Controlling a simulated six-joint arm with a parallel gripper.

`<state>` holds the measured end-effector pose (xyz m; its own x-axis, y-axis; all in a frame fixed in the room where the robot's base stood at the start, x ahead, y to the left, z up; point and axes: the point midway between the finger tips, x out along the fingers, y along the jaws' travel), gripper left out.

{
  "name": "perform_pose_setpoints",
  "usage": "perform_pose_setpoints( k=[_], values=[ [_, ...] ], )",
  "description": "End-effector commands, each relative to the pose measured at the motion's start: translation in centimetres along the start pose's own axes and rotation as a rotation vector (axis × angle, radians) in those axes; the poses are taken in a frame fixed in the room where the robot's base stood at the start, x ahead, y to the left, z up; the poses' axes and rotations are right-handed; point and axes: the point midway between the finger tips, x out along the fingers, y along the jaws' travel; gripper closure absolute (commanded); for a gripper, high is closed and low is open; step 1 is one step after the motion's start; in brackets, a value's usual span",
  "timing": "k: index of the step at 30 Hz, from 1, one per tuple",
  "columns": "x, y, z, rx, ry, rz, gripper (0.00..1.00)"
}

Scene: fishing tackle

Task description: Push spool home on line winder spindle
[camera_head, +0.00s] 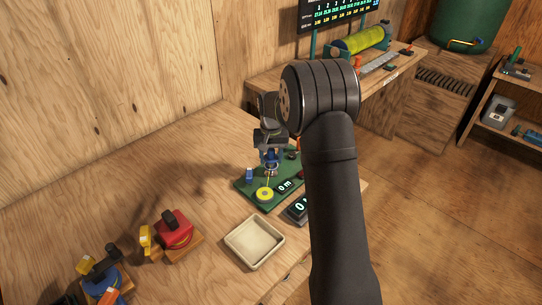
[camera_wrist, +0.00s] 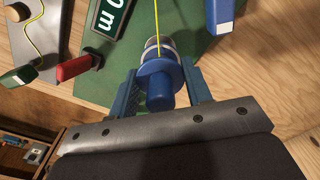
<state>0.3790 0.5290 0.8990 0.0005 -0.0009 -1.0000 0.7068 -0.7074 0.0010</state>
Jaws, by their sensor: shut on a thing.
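The line winder (camera_head: 242,184) is a green base on the wooden bench, with a "0 m" display and a yellow disc at its front. My gripper (camera_head: 271,154) points down over it. In the wrist view, my gripper (camera_wrist: 161,78) is shut on the blue spool (camera_wrist: 159,88), with a finger on each side. The spool has a wide blue flange, and a pale ring shows beyond it. A yellow line runs to it from the top of the picture. The spindle is hidden behind the spool, so I cannot tell how far down the spool sits.
A blue post (camera_head: 249,175) stands on the base left of the spool. An empty cream tray (camera_head: 254,243) lies in front. A red reel (camera_head: 174,230) and a blue reel (camera_head: 101,278) stand front left.

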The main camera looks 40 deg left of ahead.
Motion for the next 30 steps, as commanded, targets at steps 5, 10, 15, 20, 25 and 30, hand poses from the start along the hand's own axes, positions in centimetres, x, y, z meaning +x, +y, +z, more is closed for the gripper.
perform_pose_setpoints(
  k=[5,10,15,20,25,30],
  values=[
    [0.5,0.0,0.0,0.000,-0.001,0.000,0.78],
    [0.9,0.0,0.0,0.000,-0.001,0.000,0.78],
    [1.4,0.0,0.0,0.000,0.000,0.000,0.78],
    [1.8,0.0,0.0,0.000,-0.001,0.000,0.78],
    [2.2,0.0,0.0,0.000,-0.001,0.000,0.78],
    [2.6,0.0,0.0,0.000,0.000,0.000,0.78]
  ],
)
